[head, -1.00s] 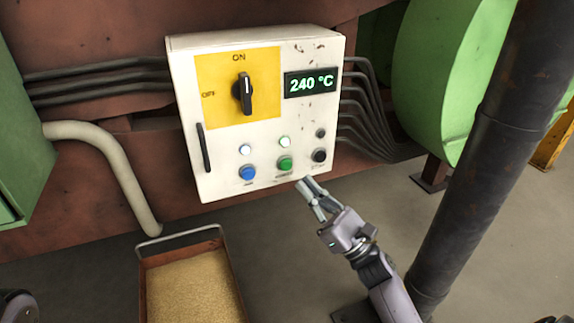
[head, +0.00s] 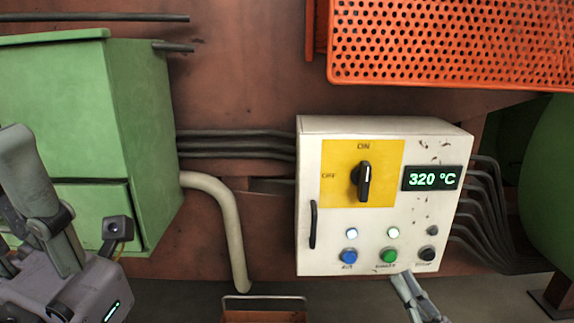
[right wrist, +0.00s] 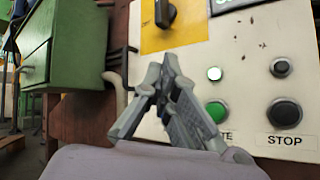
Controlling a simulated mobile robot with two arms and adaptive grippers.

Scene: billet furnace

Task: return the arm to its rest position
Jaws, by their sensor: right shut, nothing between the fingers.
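My right gripper (head: 408,284) is at the lower edge of the white control box (head: 310,250), below the green button (head: 388,255). In the right wrist view my right gripper (right wrist: 164,64) is shut, with nothing between its fingers, and its fingers overlap the box front. The green button (right wrist: 216,112) shows just right of them there. I cannot tell whether the fingertips touch the box.
The display (head: 432,178) reads 320 °C and the black knob (head: 364,181) points to ON. A green cabinet (head: 145,130) stands left. A perforated orange panel (head: 450,45) is above right. A beige pipe (head: 232,230) and cables flank the box. A tray rim (head: 265,297) shows below.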

